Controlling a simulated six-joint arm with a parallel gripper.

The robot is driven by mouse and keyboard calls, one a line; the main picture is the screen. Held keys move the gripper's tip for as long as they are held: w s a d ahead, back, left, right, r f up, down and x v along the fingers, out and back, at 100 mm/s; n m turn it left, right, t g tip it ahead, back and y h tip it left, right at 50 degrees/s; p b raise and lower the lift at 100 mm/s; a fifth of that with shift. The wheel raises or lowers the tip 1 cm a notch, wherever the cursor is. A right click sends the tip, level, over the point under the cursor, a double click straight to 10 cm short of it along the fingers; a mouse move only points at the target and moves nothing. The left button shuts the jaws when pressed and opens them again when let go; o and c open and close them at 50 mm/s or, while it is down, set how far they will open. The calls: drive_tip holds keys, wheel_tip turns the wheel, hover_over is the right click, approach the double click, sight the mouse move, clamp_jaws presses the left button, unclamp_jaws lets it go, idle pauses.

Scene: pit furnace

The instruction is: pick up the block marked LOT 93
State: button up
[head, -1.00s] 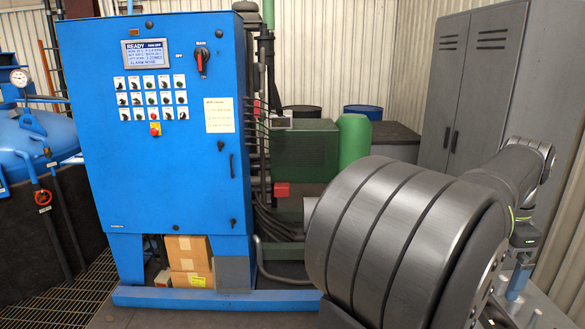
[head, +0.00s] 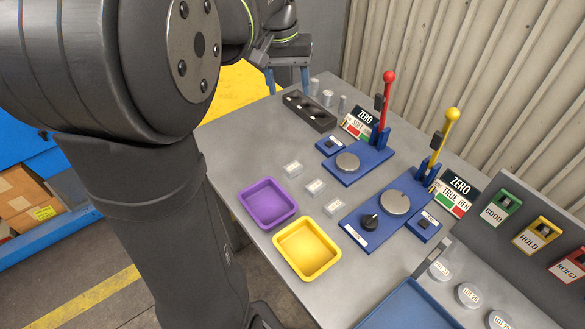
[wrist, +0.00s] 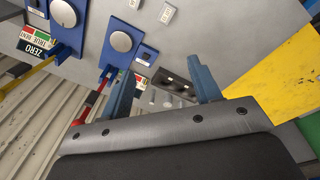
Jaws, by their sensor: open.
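Three small pale blocks (head: 316,187) with labels lie in a row on the grey table, right of the purple tray; their markings are too small to read, so I cannot tell which is LOT 93. Two show in the wrist view at the top (wrist: 167,13). My gripper (head: 292,84) is at the far end of the table, well away from the pale blocks. In the wrist view its two blue fingers (wrist: 163,85) are wide apart with nothing held between them.
A purple tray (head: 268,203) and a yellow tray (head: 307,248) stand at the near edge. A black holed rack (head: 309,110) and metal cylinders (head: 328,98) lie near my gripper. Blue gauge stands with a red-knobbed lever (head: 388,78) and a yellow-knobbed lever (head: 452,115) rise behind the blocks.

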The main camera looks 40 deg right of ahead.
wheel_tip(320, 180, down, 5)
drive_tip(key=a+n+h, duration=0.1)
drive_tip(key=a+n, duration=0.1)
drive_tip(key=n, duration=1)
drive_tip(key=n+h, duration=0.2)
drive_tip(key=n, duration=1.3)
approach(293, 166)
drive_tip(key=shift+s+d+f, duration=0.15)
drive_tip(key=shift+s+f, duration=0.1)
drive_tip(key=shift+f, duration=0.35)
drive_tip(key=shift+s+d+f, duration=0.15)
drive_tip(key=shift+s+f, duration=0.05)
drive_tip(key=shift+f, duration=0.45)
drive_tip(key=shift+w+x, duration=0.15)
drive_tip(key=shift+x, duration=1.3)
drive_tip(key=shift+w+x, duration=0.15)
drive_tip(key=shift+x, duration=1.35)
drive_tip(key=shift+d, duration=0.1)
drive_tip(key=shift+r, duration=0.1)
clamp_jaws()
